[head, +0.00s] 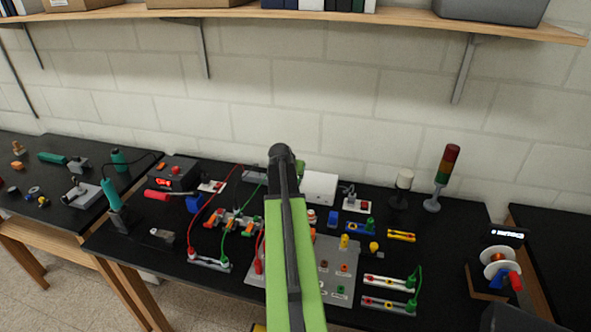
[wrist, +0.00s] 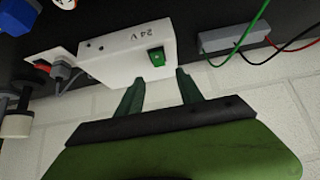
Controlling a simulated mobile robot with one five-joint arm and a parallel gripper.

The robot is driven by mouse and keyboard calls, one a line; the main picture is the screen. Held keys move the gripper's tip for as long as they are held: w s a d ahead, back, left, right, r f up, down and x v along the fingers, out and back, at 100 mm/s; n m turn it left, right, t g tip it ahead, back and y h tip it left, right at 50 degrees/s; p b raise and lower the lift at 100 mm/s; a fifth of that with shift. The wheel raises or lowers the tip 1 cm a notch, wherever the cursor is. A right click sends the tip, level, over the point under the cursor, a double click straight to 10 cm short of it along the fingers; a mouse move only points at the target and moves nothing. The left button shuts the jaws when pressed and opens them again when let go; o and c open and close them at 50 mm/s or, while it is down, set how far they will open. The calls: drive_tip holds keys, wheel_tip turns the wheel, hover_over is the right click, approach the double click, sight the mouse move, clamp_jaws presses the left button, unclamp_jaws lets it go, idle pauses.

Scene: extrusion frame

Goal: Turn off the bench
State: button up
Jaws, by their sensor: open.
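The white power supply box (head: 320,187) stands at the back of the black bench, right of my arm's end. In the wrist view the box (wrist: 120,48) appears upside down, marked 24V, with a green rocker switch (wrist: 157,57) on its face. The rocker's tilt is too small to read. My gripper (wrist: 158,82) is open and empty. Its two green fingers point at the box, one on each side of the switch, apparently short of it. In the head view my arm hides most of the gripper and the switch.
A white socket plate with a red switch and grey plug (head: 357,204) sits right of the box; a grey terminal block with cables (wrist: 235,35) lies on the other side. A stack light (head: 446,172) stands farther right. Wired boards crowd the bench; a shelf (head: 400,17) hangs above.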

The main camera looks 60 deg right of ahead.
drive_tip(key=p+v, duration=0.6)
drive_tip(key=v, duration=0.4)
drive_tip(key=shift+a+r, duration=0.2)
drive_tip(key=shift+a, duration=0.05)
drive_tip(key=w+a+f+n+y+b, duration=0.1)
drive_tip(key=w+a+f+n+b, duration=0.2)
drive_tip(key=a, duration=0.6)
drive_tip(key=w+a+f+n+y, duration=0.1)
drive_tip(key=w+a+f+y, duration=0.15)
drive_tip(key=w+a, duration=0.55)
drive_tip(key=w+a+f+n+y+b, duration=0.1)
drive_tip(key=w+a+f+n+b, duration=0.2)
drive_tip(key=a, duration=0.8)
drive_tip(key=s+a+f+n+g+y+b, duration=0.1)
drive_tip(key=a+f+n, duration=0.2)
drive_tip(key=a, duration=1.2)
drive_tip(key=s+a+f+n+g+y+b, duration=0.1)
drive_tip(key=s+a+f+n+y+b, duration=0.1)
drive_tip(key=a, duration=1.3)
drive_tip(key=shift+a+f+n, duration=0.15)
drive_tip(key=shift+f+n, duration=0.55)
drive_tip(key=shift+n, duration=0.5)
drive_tip(key=shift+s, duration=0.1)
drive_tip(key=shift+c, duration=0.8)
